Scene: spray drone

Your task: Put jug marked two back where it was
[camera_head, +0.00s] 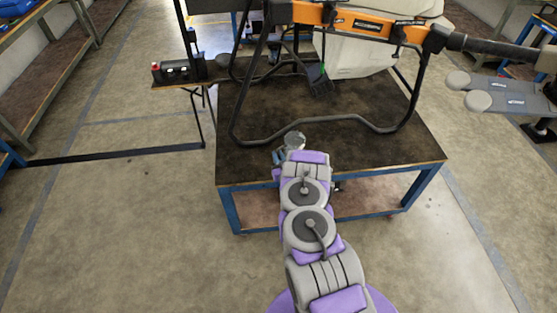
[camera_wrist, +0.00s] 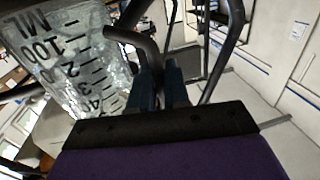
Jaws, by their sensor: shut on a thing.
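A clear measuring jug (camera_wrist: 75,60) fills the left of the wrist view, with dark graduations and "ML" on its wall. It looks tilted in that view, and no jug number can be read. My gripper (camera_wrist: 162,80) has its dark blue fingers shut on the jug's dark handle (camera_wrist: 148,45), with the jug to the left of the fingers. In the head view a small part of the clear jug (camera_head: 293,140) shows past the end of my arm, over the near part of the table (camera_head: 400,157).
A drone with an orange arm (camera_head: 345,20), black landing frame (camera_head: 240,110) and pale tank (camera_head: 345,55) stands on the table. The landing frame's near bar is close beyond the jug. A side stand (camera_head: 180,75) with a control box is at left.

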